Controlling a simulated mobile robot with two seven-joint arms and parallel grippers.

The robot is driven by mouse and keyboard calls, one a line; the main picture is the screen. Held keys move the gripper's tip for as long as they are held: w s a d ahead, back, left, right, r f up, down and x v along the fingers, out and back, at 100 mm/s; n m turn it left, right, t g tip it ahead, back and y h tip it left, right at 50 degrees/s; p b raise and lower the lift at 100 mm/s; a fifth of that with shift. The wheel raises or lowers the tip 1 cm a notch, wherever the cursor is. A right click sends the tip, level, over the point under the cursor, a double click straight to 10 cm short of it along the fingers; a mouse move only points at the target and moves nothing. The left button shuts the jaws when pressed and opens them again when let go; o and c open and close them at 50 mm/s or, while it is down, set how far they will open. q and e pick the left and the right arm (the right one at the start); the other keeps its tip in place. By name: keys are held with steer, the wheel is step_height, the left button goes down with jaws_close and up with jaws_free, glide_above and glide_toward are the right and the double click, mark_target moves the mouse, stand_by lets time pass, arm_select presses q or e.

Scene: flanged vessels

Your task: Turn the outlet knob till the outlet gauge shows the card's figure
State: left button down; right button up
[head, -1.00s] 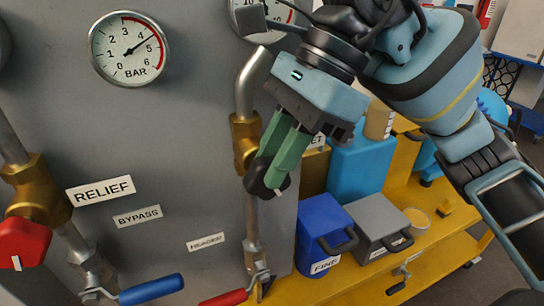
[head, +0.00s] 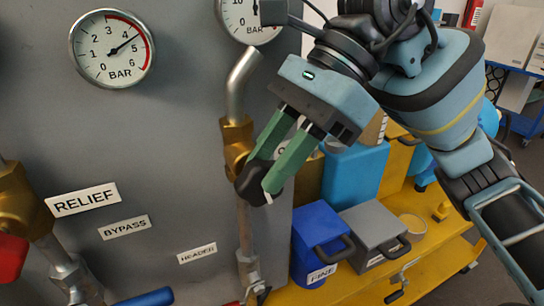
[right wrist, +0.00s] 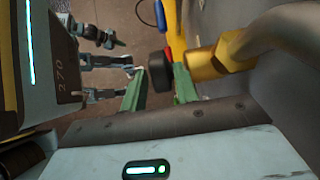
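The black knob (head: 250,187) sits on the brass valve body (head: 236,145) of the middle pipe. My right gripper (head: 257,180) is open, its green fingers on either side of the knob, near its rim. In the right wrist view the knob (right wrist: 159,70) shows just beyond the fingertips, between them; I cannot tell whether either finger touches it. A gauge (head: 240,20) above this pipe is cut by the top edge and partly covered by my arm, so its needle cannot be read. A label by the knob is mostly hidden. I see no readable card.
A BAR gauge (head: 112,50) at upper left reads a little above 4. RELIEF (head: 82,199), BYPASS and HEADER labels are on the grey panel. A red knob (head: 10,258) and blue lever (head: 145,297) are lower left. Blue (head: 318,230) and grey (head: 372,235) boxes stand on the yellow bench.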

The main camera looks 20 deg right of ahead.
steer(key=v, duration=0.7)
steer(key=shift+d+r, duration=0.15)
stand_by(0.3)
